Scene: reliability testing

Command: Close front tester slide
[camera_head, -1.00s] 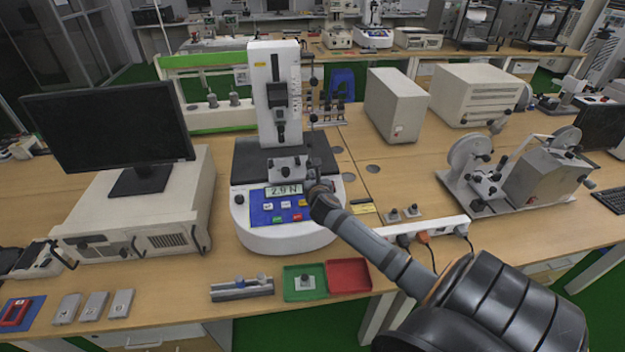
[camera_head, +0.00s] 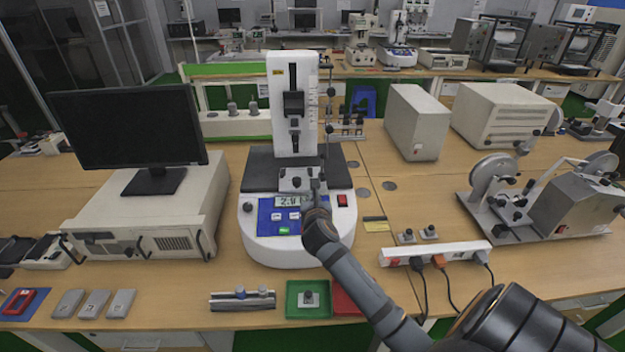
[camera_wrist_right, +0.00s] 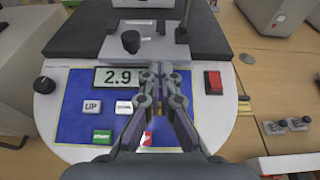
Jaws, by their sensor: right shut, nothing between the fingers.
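The white tester (camera_head: 297,245) stands in the middle of the bench with a blue panel and a display (camera_head: 292,201); in the right wrist view the display (camera_wrist_right: 119,78) reads 2.9. Its upright column (camera_head: 293,70) rises at the back, and a small grey slide fixture (camera_head: 297,179) with dark knobs sits at the front of its dark plate (camera_head: 258,172). My right gripper (camera_head: 317,190) is at the front right of the fixture, over the panel. In the right wrist view the right gripper (camera_wrist_right: 159,70) is shut and empty, its tips near the fixture's front edge; contact is unclear. My left gripper is out of view.
A monitor (camera_head: 125,120) on a beige case (camera_head: 170,215) stands left. Green (camera_head: 293,300) and red (camera_head: 343,303) trays lie in front. A power strip (camera_head: 435,253) and a reel machine (camera_head: 545,200) are at right.

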